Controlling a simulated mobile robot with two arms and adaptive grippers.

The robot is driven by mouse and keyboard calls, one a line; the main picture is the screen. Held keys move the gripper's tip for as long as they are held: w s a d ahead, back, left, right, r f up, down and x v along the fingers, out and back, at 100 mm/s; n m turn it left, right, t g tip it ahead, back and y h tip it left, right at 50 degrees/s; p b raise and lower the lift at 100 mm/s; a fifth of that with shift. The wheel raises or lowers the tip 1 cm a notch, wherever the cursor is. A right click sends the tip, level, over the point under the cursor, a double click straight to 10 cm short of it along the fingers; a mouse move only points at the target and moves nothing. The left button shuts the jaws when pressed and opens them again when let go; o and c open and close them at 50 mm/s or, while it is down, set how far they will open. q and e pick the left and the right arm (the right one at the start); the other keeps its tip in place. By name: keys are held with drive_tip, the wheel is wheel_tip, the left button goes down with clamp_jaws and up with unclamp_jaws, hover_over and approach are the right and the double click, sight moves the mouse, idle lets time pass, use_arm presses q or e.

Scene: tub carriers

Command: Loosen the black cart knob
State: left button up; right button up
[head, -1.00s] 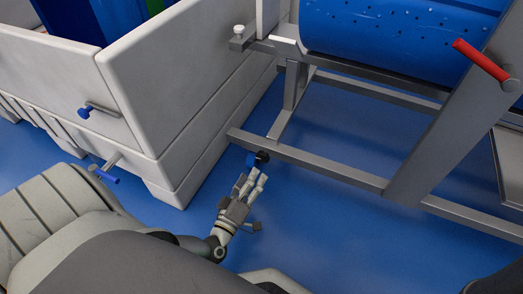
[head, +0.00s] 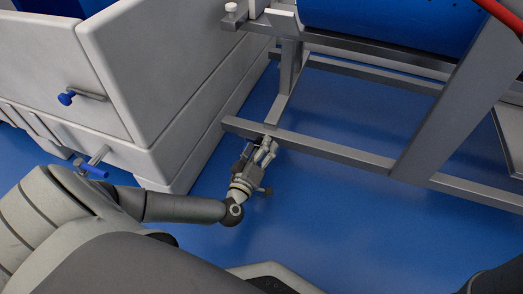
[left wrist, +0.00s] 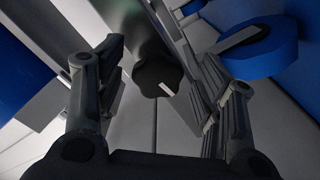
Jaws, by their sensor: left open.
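The black cart knob (left wrist: 157,77) has a lobed rim and a pale mark. In the left wrist view it lies between the two spread fingers of my left gripper (left wrist: 162,58), which is open. In the head view my left gripper (head: 265,145) reaches the end of the low grey bar of the metal cart frame (head: 340,152) and hides the knob. Whether a finger touches the knob I cannot tell. A blue round part (left wrist: 262,50) with a pale bar across it sits just right of the knob in the left wrist view. My right gripper is not in view.
A pale tub (head: 150,75) with blue-handled fittings (head: 66,99) stands close on the left. A blue drum (head: 390,22) rests on the cart above, with a red handle (head: 505,14) at upper right. Blue floor (head: 330,205) in front is open.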

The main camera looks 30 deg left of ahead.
use_arm(q)
drive_tip(key=shift+w+a, duration=0.1)
drive_tip(key=shift+w, duration=0.35)
drive_tip(key=c, duration=1)
drive_tip(key=shift+r+n+p, duration=0.15)
drive_tip(key=shift+n+p, duration=2.95)
drive_tip(key=shift+n, duration=1.8)
